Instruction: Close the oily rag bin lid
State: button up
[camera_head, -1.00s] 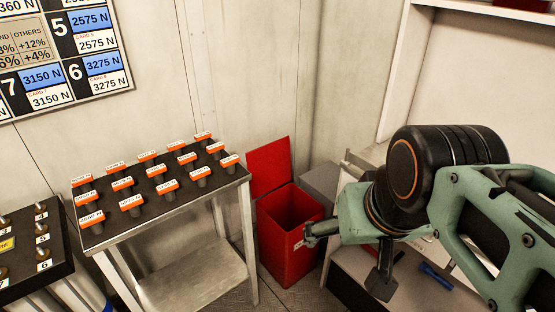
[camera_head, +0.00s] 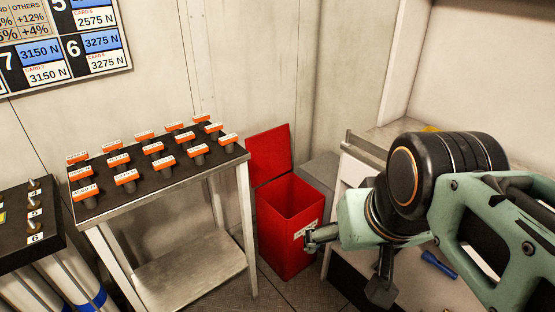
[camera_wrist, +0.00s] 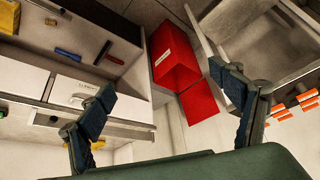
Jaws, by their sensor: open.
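The red oily rag bin (camera_head: 290,228) stands on the floor in the corner, its top open. Its red lid (camera_head: 268,155) is raised at the back, leaning up near the wall. My gripper (camera_head: 345,265) is open and empty, at the right of the bin in the head view; one finger overlaps the bin's front right side there, and I cannot tell if it touches. In the wrist view the bin (camera_wrist: 175,58) and the lid (camera_wrist: 199,101) show beyond and between the two spread fingers of my gripper (camera_wrist: 168,98).
A metal stand (camera_head: 145,222) with several orange-labelled pieces is left of the bin. A workbench (camera_head: 365,145) with drawers is at right; a blue tool (camera_head: 438,264) lies there. Some floor shows before the bin.

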aim_at(269, 150)
jog(key=i, duration=1.1)
